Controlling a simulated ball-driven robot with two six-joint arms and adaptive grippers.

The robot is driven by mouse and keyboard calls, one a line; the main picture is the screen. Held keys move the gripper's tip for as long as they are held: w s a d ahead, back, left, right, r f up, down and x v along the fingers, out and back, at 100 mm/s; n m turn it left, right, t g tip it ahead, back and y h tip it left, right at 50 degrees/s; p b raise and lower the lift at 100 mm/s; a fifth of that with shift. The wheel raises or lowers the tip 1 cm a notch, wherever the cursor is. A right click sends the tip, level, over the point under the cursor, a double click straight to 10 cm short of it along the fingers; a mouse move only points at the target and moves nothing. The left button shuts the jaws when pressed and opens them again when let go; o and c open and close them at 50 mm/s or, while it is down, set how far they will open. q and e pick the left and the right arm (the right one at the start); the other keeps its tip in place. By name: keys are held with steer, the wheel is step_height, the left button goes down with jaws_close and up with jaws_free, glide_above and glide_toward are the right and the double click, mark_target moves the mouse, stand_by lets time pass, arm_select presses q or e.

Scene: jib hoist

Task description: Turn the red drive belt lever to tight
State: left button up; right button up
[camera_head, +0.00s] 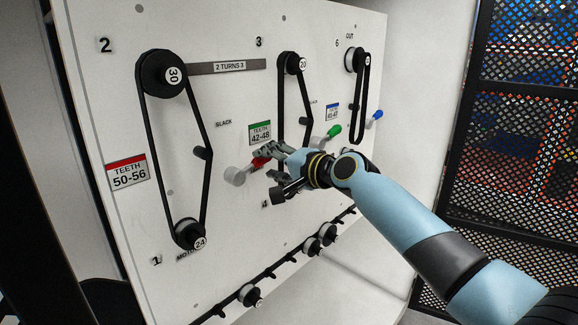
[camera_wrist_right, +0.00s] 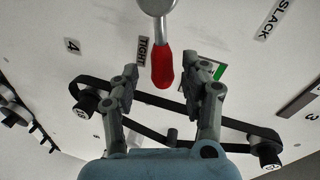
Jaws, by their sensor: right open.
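The red lever (camera_head: 260,163) has a grey round hub and a red handle on the white panel, and points right in the head view. In the right wrist view the red handle (camera_wrist_right: 162,68) points down, close beside the TIGHT label (camera_wrist_right: 143,53) and well away from the SLACK label (camera_wrist_right: 275,18). My right gripper (camera_head: 268,161) is open at the handle. In the wrist view its two fingers (camera_wrist_right: 161,82) stand apart on either side of the handle's end, with gaps showing; contact cannot be told. My left gripper is out of view.
The left black belt (camera_head: 153,155) runs around two pulleys beside the red TEETH 50-56 plate (camera_head: 128,174). A green lever (camera_head: 333,132) and a blue lever (camera_head: 377,115) lie to the right, near other belts. Spare pulleys (camera_head: 312,246) hang along the panel's lower edge.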

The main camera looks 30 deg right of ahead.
steer(key=v, duration=1)
